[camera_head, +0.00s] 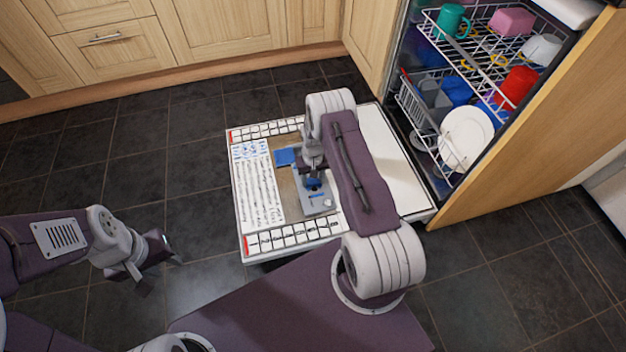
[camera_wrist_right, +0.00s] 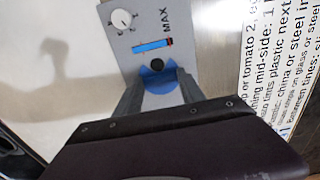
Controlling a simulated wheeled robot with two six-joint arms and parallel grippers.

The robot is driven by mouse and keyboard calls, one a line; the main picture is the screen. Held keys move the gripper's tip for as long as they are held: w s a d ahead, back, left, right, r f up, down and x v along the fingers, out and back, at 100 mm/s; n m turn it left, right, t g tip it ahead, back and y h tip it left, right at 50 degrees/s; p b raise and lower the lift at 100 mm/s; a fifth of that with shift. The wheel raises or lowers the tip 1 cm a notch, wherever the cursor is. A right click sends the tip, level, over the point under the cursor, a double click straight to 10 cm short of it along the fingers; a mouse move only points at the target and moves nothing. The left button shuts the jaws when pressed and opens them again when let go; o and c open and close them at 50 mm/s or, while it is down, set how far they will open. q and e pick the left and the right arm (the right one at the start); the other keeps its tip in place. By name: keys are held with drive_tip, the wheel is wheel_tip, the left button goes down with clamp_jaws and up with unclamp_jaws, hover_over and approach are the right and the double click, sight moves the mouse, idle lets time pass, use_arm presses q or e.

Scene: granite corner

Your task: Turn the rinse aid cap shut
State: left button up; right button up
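The rinse aid cap is blue. In the right wrist view the cap (camera_wrist_right: 158,80) sits on the grey dispenser plate (camera_wrist_right: 125,48), with a black round spot by its far edge. My right gripper (camera_head: 314,180) is down over the dispenser in the head view. Its two grey fingers stand on either side of the cap and the blue fills the gap between them (camera_wrist_right: 159,88). I cannot tell whether they press on it. My left gripper (camera_head: 161,276) is open and empty over the floor at the left.
The dishwasher door (camera_head: 400,165) lies open and flat, with printed labels (camera_head: 257,188). A white dial (camera_wrist_right: 121,19) and a blue MAX strip (camera_wrist_right: 152,46) are on the plate. A blue flap (camera_head: 285,157) lies beyond. Racks hold dishes, including a white plate (camera_head: 466,137). The left floor is clear.

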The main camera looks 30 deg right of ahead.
drive_tip(key=c, duration=0.3)
drive_tip(key=shift+m, duration=0.4)
drive_tip(key=m+p, duration=0.1)
drive_tip(key=m, duration=0.2)
drive_tip(key=shift+r+p, duration=0.1)
drive_tip(key=shift+p, duration=0.25)
drive_tip(key=m+p, duration=0.1)
drive_tip(key=m, duration=0.3)
drive_tip(key=shift+m, duration=0.3)
drive_tip(key=m, duration=0.4)
drive_tip(key=shift+m+p, duration=0.3)
drive_tip(key=shift+p, duration=0.1)
drive_tip(key=m, duration=0.4)
drive_tip(key=shift+m, duration=0.4)
